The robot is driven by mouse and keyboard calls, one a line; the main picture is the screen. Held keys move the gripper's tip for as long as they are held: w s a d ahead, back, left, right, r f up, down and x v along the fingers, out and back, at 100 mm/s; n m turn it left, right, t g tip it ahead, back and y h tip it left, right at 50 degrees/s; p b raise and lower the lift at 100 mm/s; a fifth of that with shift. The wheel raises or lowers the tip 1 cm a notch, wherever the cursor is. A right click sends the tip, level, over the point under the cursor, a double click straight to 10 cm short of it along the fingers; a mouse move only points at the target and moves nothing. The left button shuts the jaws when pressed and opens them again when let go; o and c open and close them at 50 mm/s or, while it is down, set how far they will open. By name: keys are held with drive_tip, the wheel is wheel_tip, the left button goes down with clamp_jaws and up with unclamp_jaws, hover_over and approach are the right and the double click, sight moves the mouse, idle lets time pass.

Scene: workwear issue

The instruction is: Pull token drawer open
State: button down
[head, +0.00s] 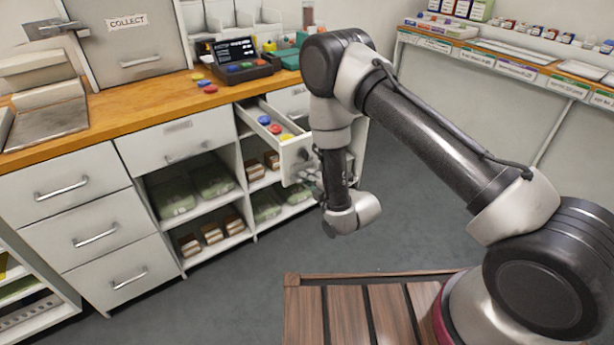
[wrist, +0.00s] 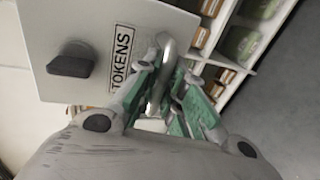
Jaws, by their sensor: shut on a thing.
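The token drawer (head: 289,153) is a white drawer under the wooden counter, and it stands pulled out with red, blue and yellow tokens (head: 268,124) inside. In the wrist view its front (wrist: 50,30) carries a "TOKENS" label (wrist: 121,58) and a dark knob (wrist: 72,64). My gripper (wrist: 160,95) has green-padded fingers and is shut on the drawer's metal handle (wrist: 166,55). In the head view my arm hides most of the handle and the gripper.
The counter (head: 150,110) holds a dark device (head: 240,65) and several loose tokens. Open shelves (head: 190,200) with green packs and brown boxes lie below. A slatted wooden surface (head: 350,310) is at the front. Grey floor (head: 420,220) is clear right of the cabinet.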

drive_tip(key=shift+s, duration=0.1)
drive_tip(key=c, duration=1.5)
unclamp_jaws()
drive_tip(key=v, duration=1.2)
